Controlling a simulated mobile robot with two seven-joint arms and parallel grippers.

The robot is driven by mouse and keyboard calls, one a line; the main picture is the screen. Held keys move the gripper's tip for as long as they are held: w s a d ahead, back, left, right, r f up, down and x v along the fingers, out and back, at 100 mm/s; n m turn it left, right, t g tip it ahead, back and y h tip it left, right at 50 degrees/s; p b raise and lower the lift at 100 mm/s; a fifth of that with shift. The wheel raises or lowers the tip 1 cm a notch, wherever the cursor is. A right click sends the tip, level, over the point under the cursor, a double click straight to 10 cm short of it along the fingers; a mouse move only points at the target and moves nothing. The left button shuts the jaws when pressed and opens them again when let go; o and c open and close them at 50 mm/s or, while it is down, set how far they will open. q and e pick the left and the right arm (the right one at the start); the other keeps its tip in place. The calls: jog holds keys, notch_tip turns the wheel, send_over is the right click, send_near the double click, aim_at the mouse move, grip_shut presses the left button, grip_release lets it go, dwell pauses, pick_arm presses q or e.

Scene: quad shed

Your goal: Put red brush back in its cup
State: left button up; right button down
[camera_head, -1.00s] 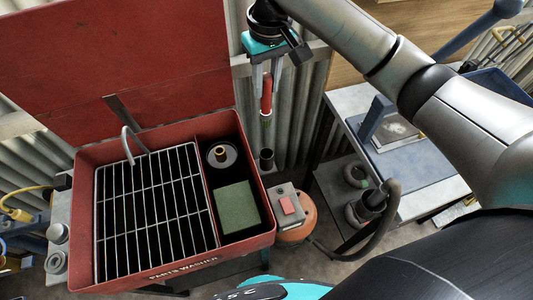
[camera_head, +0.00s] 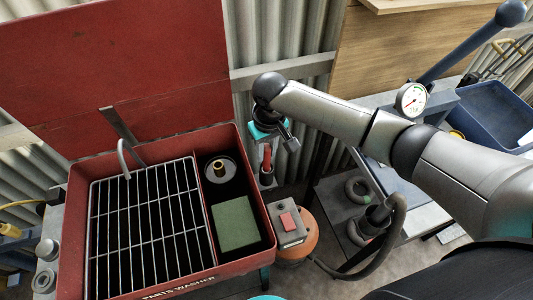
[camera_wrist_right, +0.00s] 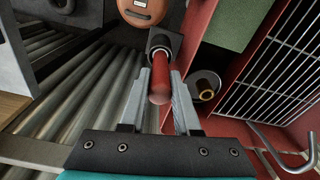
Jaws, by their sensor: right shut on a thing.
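The red brush (camera_head: 267,157) hangs roughly upright in my right gripper (camera_head: 268,148), handle up, just right of the parts washer. The fingers are shut on its red handle. My left gripper is not in view.
Corrugated wall (camera_head: 284,40) stands behind.

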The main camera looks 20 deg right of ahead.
jog(key=shift+f, duration=0.55)
jog(key=c, duration=0.6)
grip_release()
jog(key=shift+f, duration=0.1)
jog(key=shift+c, duration=0.2)
jog(key=r, duration=0.4)
jog(key=r+p, duration=0.1)
jog(key=r, duration=0.3)
jog(key=s+r+p, duration=0.1)
jog(key=r, duration=0.3)
jog(key=shift+d+r, duration=0.1)
jog(key=shift+r, duration=0.05)
